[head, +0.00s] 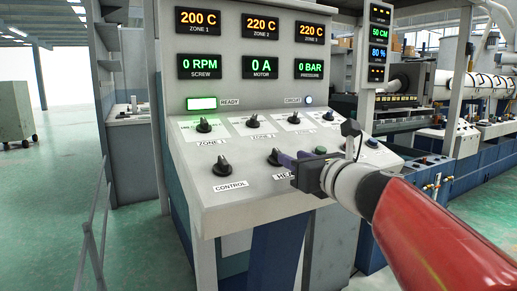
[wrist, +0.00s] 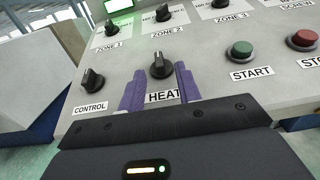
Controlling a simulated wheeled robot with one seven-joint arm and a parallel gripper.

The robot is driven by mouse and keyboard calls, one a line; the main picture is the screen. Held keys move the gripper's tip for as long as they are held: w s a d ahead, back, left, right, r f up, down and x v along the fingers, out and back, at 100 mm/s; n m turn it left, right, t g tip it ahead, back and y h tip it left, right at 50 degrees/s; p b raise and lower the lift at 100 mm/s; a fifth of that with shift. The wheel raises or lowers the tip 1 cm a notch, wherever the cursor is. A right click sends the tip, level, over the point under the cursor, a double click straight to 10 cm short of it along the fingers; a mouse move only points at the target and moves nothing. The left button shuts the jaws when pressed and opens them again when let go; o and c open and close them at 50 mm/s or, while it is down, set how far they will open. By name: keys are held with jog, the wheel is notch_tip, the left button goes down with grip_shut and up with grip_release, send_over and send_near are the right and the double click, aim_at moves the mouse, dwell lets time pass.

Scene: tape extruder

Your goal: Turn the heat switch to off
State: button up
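The heat switch (wrist: 161,68) is a black rotary knob with a light pointer mark, above the HEAT label (wrist: 163,96) on the sloped grey panel. In the wrist view its pointer looks close to upright. My gripper (wrist: 159,74) is open, its two purple fingers apart on the left and right of the knob's lower part. I cannot tell whether either finger touches it. In the head view the heat switch (head: 274,157) shows just left of my gripper (head: 285,161), which hides part of its label.
The control knob (head: 223,163) is to the left; zone knobs (head: 204,125) are in the row above. The green start button (wrist: 241,49) and red stop button (wrist: 304,38) are to the right. Lit displays (head: 260,24) fill the upright panel. A rail (head: 90,230) stands at left.

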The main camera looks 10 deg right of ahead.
aim_at(279, 152)
jog(key=x, duration=0.7)
jog(key=shift+a, duration=0.15)
grip_shut()
